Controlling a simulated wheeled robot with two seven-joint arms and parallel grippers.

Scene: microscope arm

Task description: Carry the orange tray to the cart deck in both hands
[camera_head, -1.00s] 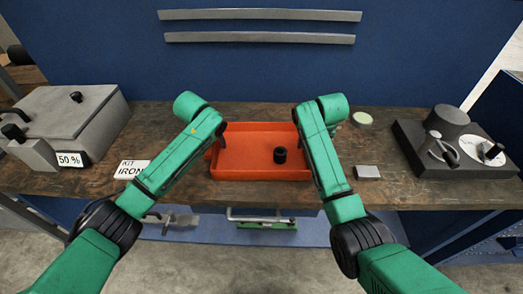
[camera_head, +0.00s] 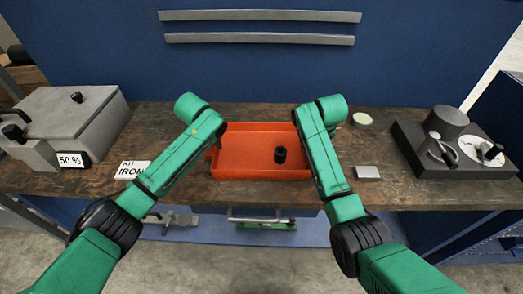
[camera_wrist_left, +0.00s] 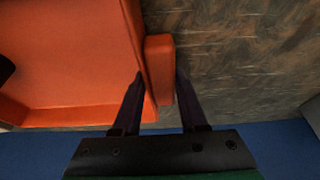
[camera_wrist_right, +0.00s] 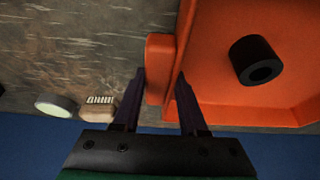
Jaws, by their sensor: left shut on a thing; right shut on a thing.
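The orange tray (camera_head: 240,161) sits on the brown workbench, with a black hollow cylinder (camera_head: 280,155) standing in its right half. My left gripper (camera_wrist_left: 158,90) is shut on the handle block at the tray's left side (camera_wrist_left: 160,62). My right gripper (camera_wrist_right: 160,88) is shut on the matching handle block at the tray's right side (camera_wrist_right: 160,60). In the head view my forearms hide both handles and most of the fingers. The tray looks level; I cannot tell whether it is clear of the bench. The cart deck is not recognizable in these views.
A small grey block (camera_head: 367,173) and a pale round disc (camera_head: 362,119) lie right of the tray. A dark device (camera_head: 455,145) stands at the far right. A blue wall is behind.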

